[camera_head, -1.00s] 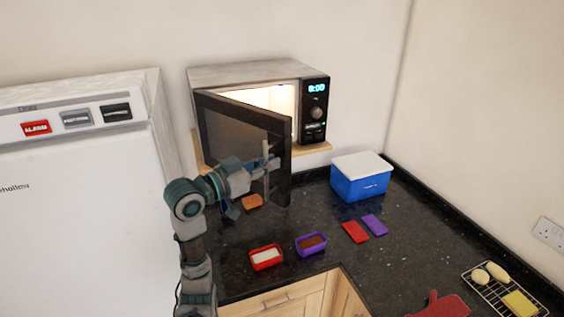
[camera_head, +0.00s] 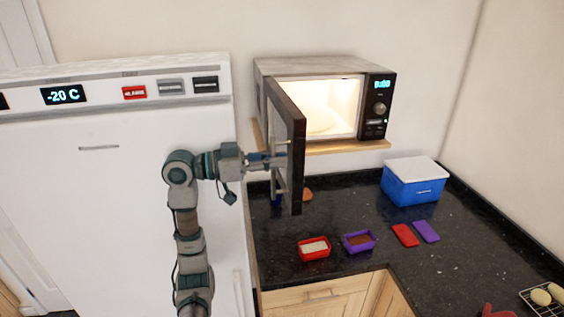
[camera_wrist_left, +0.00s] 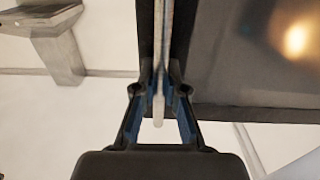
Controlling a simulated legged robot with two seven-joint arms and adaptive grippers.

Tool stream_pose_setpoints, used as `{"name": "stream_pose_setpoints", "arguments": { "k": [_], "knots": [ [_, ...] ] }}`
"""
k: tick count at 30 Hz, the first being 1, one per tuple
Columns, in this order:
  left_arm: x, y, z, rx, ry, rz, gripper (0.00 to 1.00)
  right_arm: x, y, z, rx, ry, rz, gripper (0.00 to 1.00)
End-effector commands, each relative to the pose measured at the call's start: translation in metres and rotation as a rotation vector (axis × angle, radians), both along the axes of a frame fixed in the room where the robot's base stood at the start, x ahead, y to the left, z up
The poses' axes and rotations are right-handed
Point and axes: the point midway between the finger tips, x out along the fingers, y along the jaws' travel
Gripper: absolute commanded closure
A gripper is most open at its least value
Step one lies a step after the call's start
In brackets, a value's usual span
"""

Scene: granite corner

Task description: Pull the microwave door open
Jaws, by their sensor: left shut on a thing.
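The microwave (camera_head: 317,68) stands on a wooden shelf on the back wall, its lit inside and turntable showing. Its dark door (camera_head: 297,150) is swung wide open, sticking out toward me. My left gripper (camera_head: 280,160) is at the door's handle (camera_head: 277,173). In the left wrist view the gripper's fingers (camera_wrist_left: 160,98) are closed around the pale upright handle bar (camera_wrist_left: 159,112), with the dark door panel (camera_wrist_left: 240,75) beside it on the right.
A white fridge-freezer (camera_head: 120,200) stands close on the left. On the black counter (camera_head: 330,272) are a blue box with white lid (camera_head: 413,182), a red tub (camera_head: 314,249), a purple tub (camera_head: 359,243), and red and purple lids. A wire rack (camera_head: 540,300) is at lower right.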

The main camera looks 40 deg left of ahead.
Motion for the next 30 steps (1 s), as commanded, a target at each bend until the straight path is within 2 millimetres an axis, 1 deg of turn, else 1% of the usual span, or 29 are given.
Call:
{"name": "stream_pose_setpoints", "arguments": {
  "k": [1,8,9,11,12,18,23,26,30],
  "knots": [
    [-0.001,0.003,0.005,-0.008,-0.014,0.009,1.0,-0.001,0.0,0.001,0.0,0.001,0.0,0.6],
    [0.0,0.003,0.005,-0.009,-0.013,0.011,1.0,-0.004,0.004,0.001,0.004,0.005,-0.002,0.6],
    [0.0,0.003,0.005,-0.008,-0.013,0.011,0.82,-0.004,0.005,0.001,0.005,0.004,-0.002,0.6],
    [0.0,0.003,0.004,-0.007,-0.011,0.01,0.67,-0.004,0.006,0.001,0.007,0.005,-0.002,0.6],
    [0.001,0.003,0.004,-0.007,-0.01,0.009,0.63,-0.004,0.007,0.001,0.008,0.005,-0.002,0.6],
    [0.001,0.002,0.002,-0.004,-0.006,0.006,0.63,-0.004,0.009,0.0,0.01,0.005,-0.003,0.6],
    [-0.003,0.003,0.002,-0.003,-0.004,0.006,0.63,-0.005,0.004,0.0,0.006,0.006,0.0,0.6],
    [-0.014,0.012,0.001,-0.002,-0.003,0.008,0.63,-0.005,0.004,0.0,0.006,0.005,0.0,0.6],
    [-0.039,0.031,0.001,-0.004,-0.003,0.009,0.63,-0.004,0.004,0.0,0.006,0.005,0.0,0.6]
  ]
}}
